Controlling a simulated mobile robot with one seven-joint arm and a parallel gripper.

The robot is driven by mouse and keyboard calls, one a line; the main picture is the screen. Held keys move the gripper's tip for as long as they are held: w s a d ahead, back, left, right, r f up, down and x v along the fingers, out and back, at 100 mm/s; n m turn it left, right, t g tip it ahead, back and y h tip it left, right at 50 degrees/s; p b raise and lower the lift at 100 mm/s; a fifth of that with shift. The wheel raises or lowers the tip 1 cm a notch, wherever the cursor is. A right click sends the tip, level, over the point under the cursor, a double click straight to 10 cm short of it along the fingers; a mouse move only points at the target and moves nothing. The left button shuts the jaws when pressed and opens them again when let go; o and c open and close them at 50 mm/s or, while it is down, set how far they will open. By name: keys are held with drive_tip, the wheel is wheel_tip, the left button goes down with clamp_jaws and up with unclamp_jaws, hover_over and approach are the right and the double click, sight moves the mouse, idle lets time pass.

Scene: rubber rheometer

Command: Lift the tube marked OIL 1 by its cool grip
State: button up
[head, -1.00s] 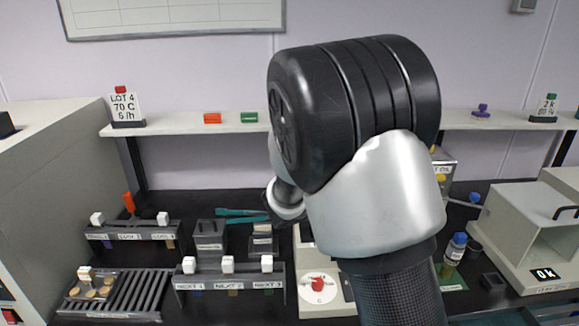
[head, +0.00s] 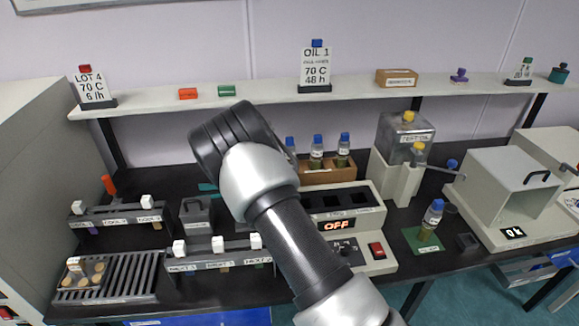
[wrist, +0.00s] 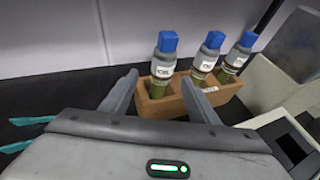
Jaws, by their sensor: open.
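Three tubes with blue caps, grey upper parts and green-brown lower parts stand in a wooden rack (head: 330,176). In the wrist view the nearest tube (wrist: 163,68) stands at the left end of the rack (wrist: 215,95), with another tube (wrist: 207,59) and a third tube (wrist: 237,57) to its right. Their labels are too small to read. My gripper (wrist: 160,84) is open and empty in the wrist view, its fingers to either side of the nearest tube in the picture; I cannot tell whether they reach around it. My arm hides the gripper in the head view.
A card reading OIL 1, 70 C, 48 h (head: 315,70) stands on the shelf. A heater block (head: 346,200) showing OFF is in front of the rack. Another blue-capped tube (head: 434,213) stands on a green mat.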

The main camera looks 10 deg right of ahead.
sight(288, 155)
drive_tip(key=shift+d+r+p+x, duration=0.15)
drive_tip(key=shift+p+x, duration=0.1)
drive_tip(key=shift+x, duration=1.3)
drive_tip(key=shift+d+r+p+x, duration=0.15)
drive_tip(key=shift+p+x, duration=0.1)
drive_tip(key=shift+x, duration=1.25)
drive_tip(key=shift+c, duration=0.3)
clamp_jaws()
